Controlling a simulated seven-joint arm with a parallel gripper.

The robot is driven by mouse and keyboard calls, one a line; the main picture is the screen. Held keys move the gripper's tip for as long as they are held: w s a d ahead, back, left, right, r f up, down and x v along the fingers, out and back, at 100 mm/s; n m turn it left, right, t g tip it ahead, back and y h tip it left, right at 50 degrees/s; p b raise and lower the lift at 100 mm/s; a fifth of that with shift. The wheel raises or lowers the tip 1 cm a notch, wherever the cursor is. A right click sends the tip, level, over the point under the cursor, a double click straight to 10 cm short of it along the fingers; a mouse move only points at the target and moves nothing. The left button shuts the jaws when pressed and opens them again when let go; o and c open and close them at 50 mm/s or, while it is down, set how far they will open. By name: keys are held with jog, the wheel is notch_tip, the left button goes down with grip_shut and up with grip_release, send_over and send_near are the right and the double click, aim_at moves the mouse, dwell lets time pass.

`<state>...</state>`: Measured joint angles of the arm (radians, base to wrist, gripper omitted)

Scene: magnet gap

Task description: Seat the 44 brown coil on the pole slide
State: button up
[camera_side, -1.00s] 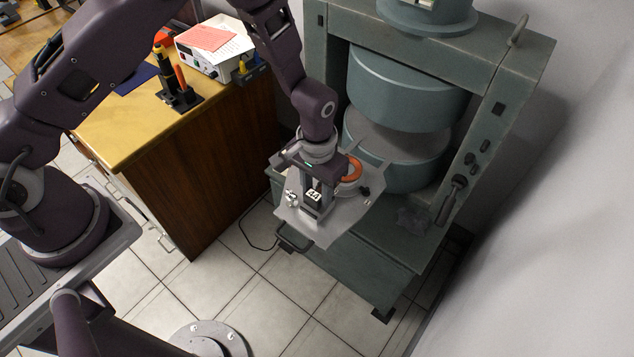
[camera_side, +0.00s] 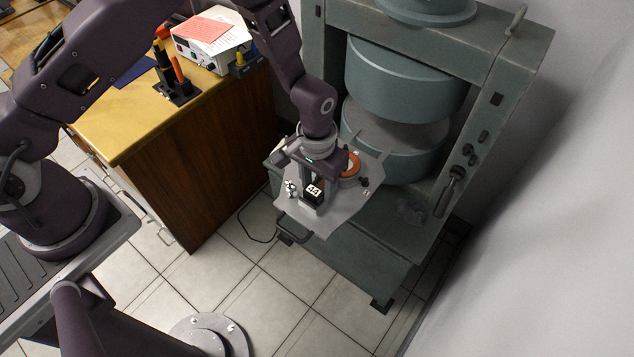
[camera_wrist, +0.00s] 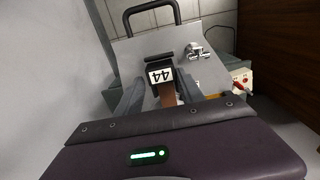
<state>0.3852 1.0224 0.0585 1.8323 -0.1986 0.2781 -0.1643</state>
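The brown coil (camera_wrist: 168,93) shows in the wrist view as a brown strip behind a black block with a white 44 label (camera_wrist: 161,76). In the side view the 44 label (camera_side: 313,190) faces the camera low on the grey plate (camera_side: 325,222), and the brown winding is hidden. My gripper (camera_wrist: 164,80) points down with one grey finger on each side of the coil. Bare plate shows between the fingers and the brown strip, so it looks open. Finger contact with the black block is unclear. I cannot make out the pole slide for certain.
An orange ring (camera_side: 350,163) lies on the plate behind my gripper. Small metal fittings (camera_wrist: 197,52) stand on the plate. The green magnet frame (camera_side: 480,150) rises behind, its round poles (camera_side: 400,85) close by. A wooden bench (camera_side: 190,170) stands to the left.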

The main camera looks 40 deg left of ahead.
jog(key=shift+s+a+f, duration=0.3)
jog(key=shift+a+f, duration=0.05)
jog(key=shift+a, duration=0.15)
jog(key=shift+r, duration=0.3)
jog(key=r, duration=0.7)
jog(key=shift+w+d, duration=0.25)
jog(key=shift+d, duration=0.1)
jog(key=shift+r, duration=0.1)
jog(key=s+a+r+t, duration=0.1)
jog(key=a+r, duration=0.2)
jog(key=r, duration=1)
jog(key=s+a+r+t, duration=0.3)
jog(key=s+a+r, duration=0.4)
jog(key=s+r, duration=0.5)
jog(key=s+a+r+t, duration=0.1)
jog(key=s+a+r, duration=0.1)
jog(key=s, duration=0.7)
jog(key=shift+a+r, duration=0.3)
jog(key=shift+a, duration=0.35)
